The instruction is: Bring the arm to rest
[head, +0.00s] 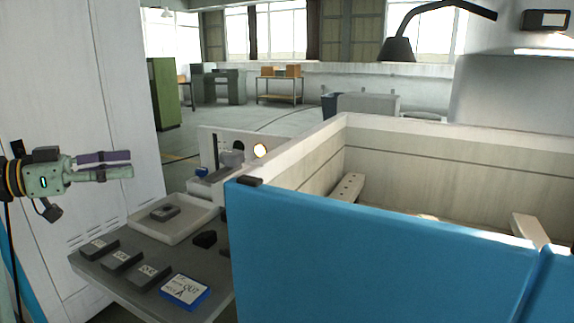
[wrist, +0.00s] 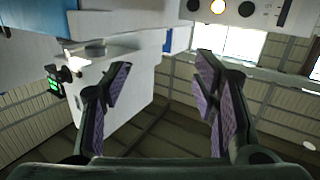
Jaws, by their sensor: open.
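My gripper (head: 132,164) reaches in from the left edge in the head view, held level above the grey bench and in front of a tall white cabinet. Its fingers point right. In the wrist view my gripper (wrist: 158,90) has its two purple-padded fingers apart, with nothing between them. It touches nothing that I can see.
Below is a grey bench (head: 100,262) with several dark labelled blocks, a blue-edged card (head: 184,291) and a white tray (head: 150,228) holding a dark block (head: 165,213). A large blue-fronted tank (head: 400,260) fills the right. A white cabinet (head: 75,110) stands behind my gripper.

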